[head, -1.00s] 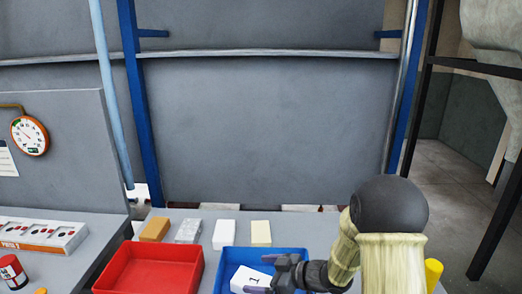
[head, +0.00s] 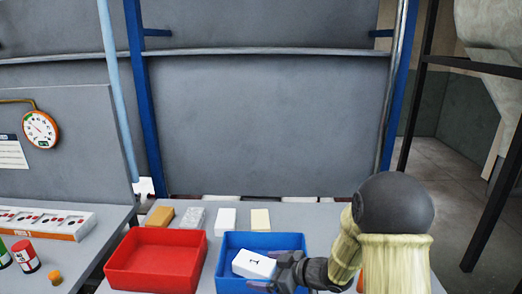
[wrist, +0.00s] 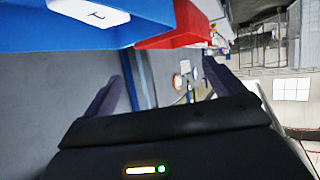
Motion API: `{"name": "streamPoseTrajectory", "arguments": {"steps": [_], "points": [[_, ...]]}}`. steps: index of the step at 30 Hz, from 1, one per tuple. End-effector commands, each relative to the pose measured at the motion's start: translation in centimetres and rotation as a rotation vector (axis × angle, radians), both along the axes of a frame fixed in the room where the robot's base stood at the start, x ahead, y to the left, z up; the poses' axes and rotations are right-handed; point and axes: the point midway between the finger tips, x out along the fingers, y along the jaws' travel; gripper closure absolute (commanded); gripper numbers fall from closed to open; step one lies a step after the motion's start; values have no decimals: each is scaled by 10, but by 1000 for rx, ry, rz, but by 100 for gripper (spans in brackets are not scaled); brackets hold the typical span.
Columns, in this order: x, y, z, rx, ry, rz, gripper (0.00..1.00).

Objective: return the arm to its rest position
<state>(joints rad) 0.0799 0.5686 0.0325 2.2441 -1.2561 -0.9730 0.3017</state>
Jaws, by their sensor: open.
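My gripper (head: 272,272) is in the head view at the front edge of the blue tray (head: 222,269), in front of a white block with a dark mark (head: 254,264) that lies in the tray. In the wrist view my gripper (wrist: 165,85) has its two dark fingers spread wide with nothing between them. The blue tray (wrist: 40,35) and the white marked block (wrist: 90,12) show at the upper left there, apart from the fingers. My arm comes in from the lower right of the head view.
A red tray (head: 118,275) stands left of the blue one. An orange-brown block (head: 160,216), a grey block (head: 190,218), a white block (head: 225,219) and a cream block (head: 260,219) stand in a row behind. A bench with bottles (head: 26,256) and a dial (head: 40,130) is at left.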

Motion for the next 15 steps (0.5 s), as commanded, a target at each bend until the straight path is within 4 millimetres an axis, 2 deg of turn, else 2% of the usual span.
{"name": "streamPoseTrajectory", "arguments": {"steps": [8, 15], "points": [[9, -26, -3, -113, 12, -173, 6], [4, -70, -7, -260, 83, -423, 6]]}}
